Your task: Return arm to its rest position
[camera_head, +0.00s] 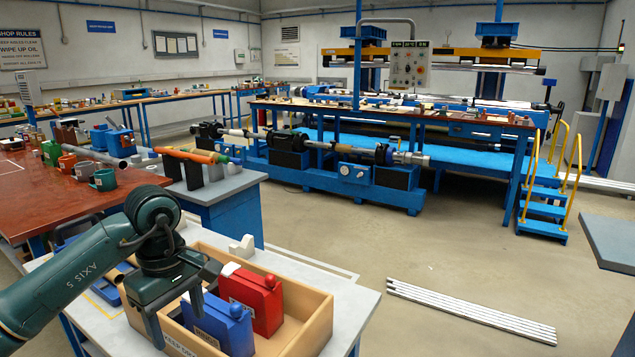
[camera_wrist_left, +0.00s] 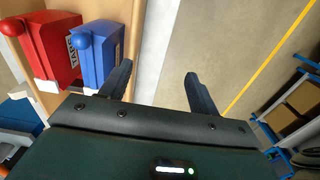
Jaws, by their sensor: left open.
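My left arm comes in from the left in the head view. Its dark green left gripper (camera_head: 180,322) hangs over the near left part of a wooden box. A blue dispenser (camera_head: 222,325) and a red dispenser (camera_head: 254,298) stand in the box, to the right of the gripper. Both also show at the upper left of the left wrist view, the blue one beside the left finger. My right gripper is in neither view.
The wooden box (camera_head: 319,319) sits on a light table (camera_head: 352,295). A brown table (camera_head: 60,205) with mugs lies behind the arm. A large blue winding machine (camera_head: 300,178) stands farther back. White bars (camera_head: 470,312) lie on the floor at right, with open floor around them.

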